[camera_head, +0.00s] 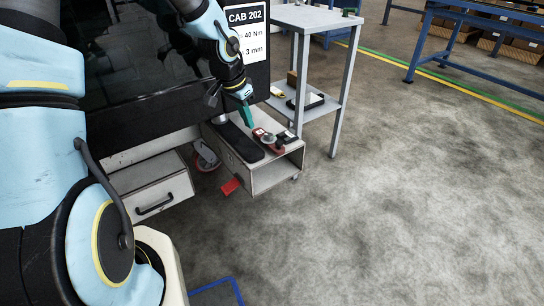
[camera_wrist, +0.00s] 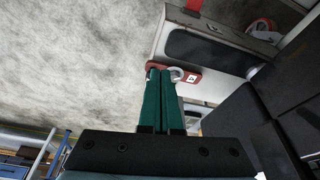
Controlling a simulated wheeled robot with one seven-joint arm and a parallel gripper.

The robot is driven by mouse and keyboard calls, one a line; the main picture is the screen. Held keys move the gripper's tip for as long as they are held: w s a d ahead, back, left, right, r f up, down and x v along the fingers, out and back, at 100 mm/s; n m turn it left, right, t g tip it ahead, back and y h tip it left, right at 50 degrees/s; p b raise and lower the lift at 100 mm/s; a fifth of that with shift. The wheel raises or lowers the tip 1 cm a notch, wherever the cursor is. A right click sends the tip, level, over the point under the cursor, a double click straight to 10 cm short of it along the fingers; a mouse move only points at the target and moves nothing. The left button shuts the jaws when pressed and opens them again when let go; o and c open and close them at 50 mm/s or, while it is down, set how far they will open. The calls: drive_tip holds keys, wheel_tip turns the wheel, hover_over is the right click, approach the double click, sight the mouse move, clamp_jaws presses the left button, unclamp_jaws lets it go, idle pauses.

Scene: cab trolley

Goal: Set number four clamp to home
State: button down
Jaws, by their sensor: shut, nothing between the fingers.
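My gripper (camera_head: 249,124) is shut and empty, its green fingers pointing down over the trolley top (camera_head: 258,168). In the wrist view, the closed fingertips (camera_wrist: 160,70) appear right beside a red clamp (camera_wrist: 191,78) with a white label and a silver ring. I cannot tell whether they touch it. The label's mark is too small to read surely. In the head view, red clamp parts with a silver knob (camera_head: 268,140) sit at the trolley's right end, just right of the fingertips. The fingers hide part of the clamp in the wrist view.
A black pad (camera_head: 240,143) lies on the trolley beside the clamp. A dark cab panel with a CAB 202 sign (camera_head: 246,32) stands behind. A grey side table (camera_head: 311,20) is at the back. A drawer unit (camera_head: 152,190) and red pedal (camera_head: 230,187) are nearby. Floor at right is clear.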

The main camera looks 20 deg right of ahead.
drive_tip(key=shift+s+d+f+m, duration=0.15)
drive_tip(key=shift+d+f, duration=0.15)
drive_tip(key=shift+d, duration=0.2)
drive_tip(key=shift+d+f+m, duration=0.15)
drive_tip(key=shift+d+f, duration=0.15)
drive_tip(key=shift+d, duration=0.15)
drive_tip(key=b, duration=0.3)
hover_over(276, 150)
drive_tip(key=a, duration=0.2)
drive_tip(key=f, duration=1)
drive_tip(key=shift+s+d+f, duration=0.1)
drive_tip(key=shift+s+f, duration=0.05)
drive_tip(key=shift+s, duration=0.25)
